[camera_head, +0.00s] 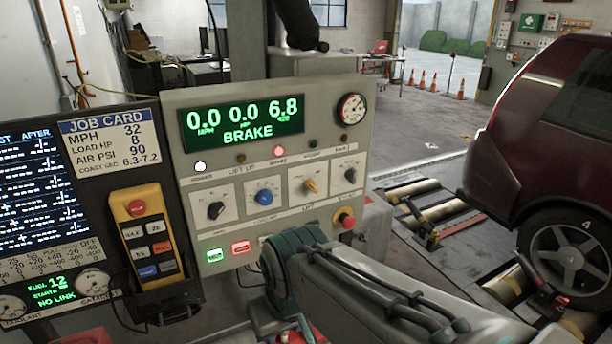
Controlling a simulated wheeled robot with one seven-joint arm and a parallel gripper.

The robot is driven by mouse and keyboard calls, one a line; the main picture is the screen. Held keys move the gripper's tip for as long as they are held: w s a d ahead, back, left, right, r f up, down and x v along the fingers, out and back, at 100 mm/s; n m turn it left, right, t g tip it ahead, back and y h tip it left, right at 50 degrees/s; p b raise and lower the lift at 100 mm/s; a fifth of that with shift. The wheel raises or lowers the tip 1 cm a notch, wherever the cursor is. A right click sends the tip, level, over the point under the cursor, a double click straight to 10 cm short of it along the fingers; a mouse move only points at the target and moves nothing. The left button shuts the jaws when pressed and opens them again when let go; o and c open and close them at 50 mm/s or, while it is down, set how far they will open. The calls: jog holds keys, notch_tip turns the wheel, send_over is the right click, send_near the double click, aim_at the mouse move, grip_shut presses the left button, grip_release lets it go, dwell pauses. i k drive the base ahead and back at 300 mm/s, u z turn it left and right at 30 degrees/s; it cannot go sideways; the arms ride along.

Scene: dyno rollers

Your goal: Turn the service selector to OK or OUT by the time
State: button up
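The grey control panel (240,239) stands in the middle, with a green display (242,122) reading 0.0 MPH, 0.0 HP, 6.8 and BRAKE. Its row of knobs has a black knob (216,210) at left, a blue knob (264,197), a yellow-orange knob (311,186) and a black knob (351,175) at right. Their labels are too small to read, so I cannot tell which is the service selector. The job card (110,142) reads MPH 32, LOAD HP 8, AIR PSI 90, COAST SEC 6.3-7.2. My arm crosses the lower right, below the panel; my gripper is not visible.
A round gauge (351,109), a red push button (345,217) and lit green (214,255) and red (241,248) buttons are on the panel. An orange pendant (145,235) hangs at left. A dark red car (550,130) stands by the rollers (443,208) at right.

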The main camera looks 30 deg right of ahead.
aim_at(350, 175)
jog(key=u, duration=0.1)
jog(key=k, duration=0.7)
jog(key=z, duration=1.25)
jog(key=i, duration=0.5)
